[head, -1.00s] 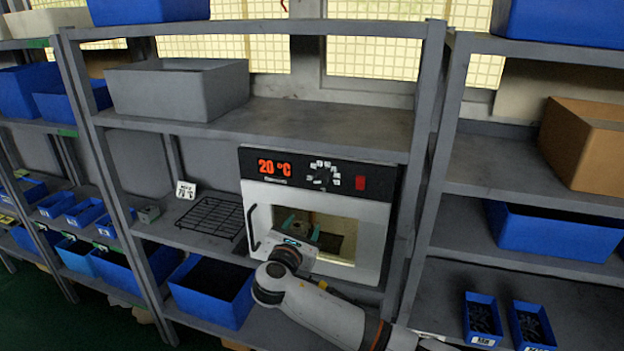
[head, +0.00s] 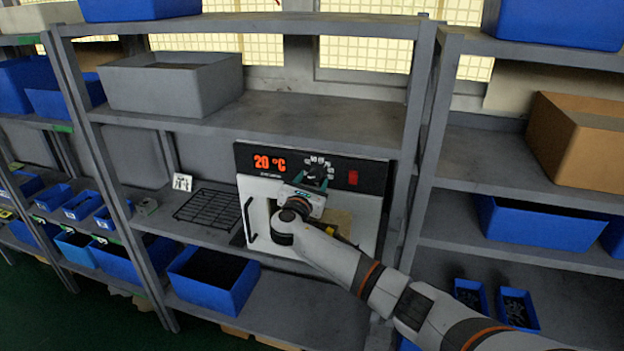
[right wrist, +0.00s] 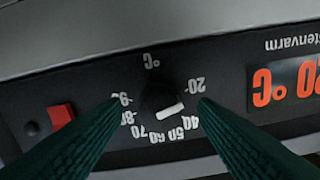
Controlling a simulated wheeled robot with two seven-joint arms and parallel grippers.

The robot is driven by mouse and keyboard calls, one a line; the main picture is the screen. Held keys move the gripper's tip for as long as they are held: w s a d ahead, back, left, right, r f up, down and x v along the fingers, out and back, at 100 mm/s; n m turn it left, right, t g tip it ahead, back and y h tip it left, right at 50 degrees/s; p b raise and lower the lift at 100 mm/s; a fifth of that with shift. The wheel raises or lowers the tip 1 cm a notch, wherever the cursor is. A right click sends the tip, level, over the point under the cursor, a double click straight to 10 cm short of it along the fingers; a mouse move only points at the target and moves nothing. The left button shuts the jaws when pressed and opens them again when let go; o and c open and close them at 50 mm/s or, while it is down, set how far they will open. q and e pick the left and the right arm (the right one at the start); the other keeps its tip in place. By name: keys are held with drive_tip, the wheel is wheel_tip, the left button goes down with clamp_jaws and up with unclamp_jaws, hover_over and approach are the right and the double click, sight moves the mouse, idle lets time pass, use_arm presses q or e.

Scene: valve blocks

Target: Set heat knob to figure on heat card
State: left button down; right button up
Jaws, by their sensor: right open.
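The heat knob (right wrist: 158,98) is dark and round, with a white pointer mark, on the black oven panel. In the right wrist view, which is upside down, the mark points down-right, towards the printed 40 and 50. In the head view the knob (head: 317,171) is partly covered by my right gripper (head: 311,184). My right gripper (right wrist: 160,104) is open, its green fingers on either side of the knob; contact cannot be told. The red display (head: 270,163) reads 20 °C. The heat card (head: 182,182) stands on the shelf left of the oven, its figure too small to read surely.
The white oven (head: 368,222) sits between shelf posts, with a red switch (head: 353,178) right of the knob. A black wire rack (head: 207,206) lies on the shelf to its left. A grey bin (head: 175,85) stands on the shelf above.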

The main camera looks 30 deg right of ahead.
drive_tip(key=shift+w+d, duration=0.1)
drive_tip(key=shift+d, duration=0.05)
drive_tip(key=shift+c, duration=0.2)
drive_tip(key=c, duration=0.9)
drive_tip(key=shift+c, duration=0.2)
